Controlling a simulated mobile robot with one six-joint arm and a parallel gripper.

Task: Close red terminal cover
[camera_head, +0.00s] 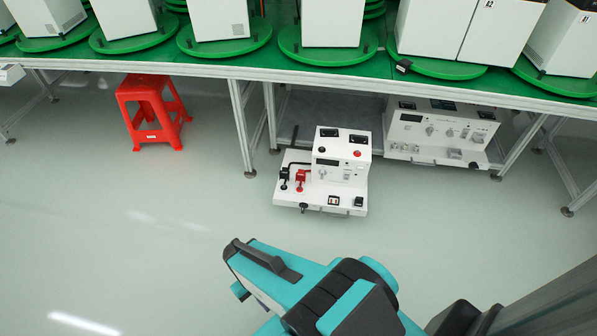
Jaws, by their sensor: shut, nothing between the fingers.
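The red terminal cover (301,175) is a small red part on the low front ledge of a white test unit (326,173). The unit is at the middle of the view, in front of the green bench. A black terminal part (284,174) sits just left of the red one. The red cover is too small to tell how far it stands open. My gripper (232,250), at the end of my teal arm, is in the lower middle, nearer to me than the unit and apart from it. It looks shut and empty; its fingertips are partly hidden.
A second white unit (440,131) stands under the bench to the right. A red stool (152,112) stands at the left. Green turntables (226,46) with white boxes line the green bench. Metal bench legs (240,130) rise near the unit. The floor at lower left is clear.

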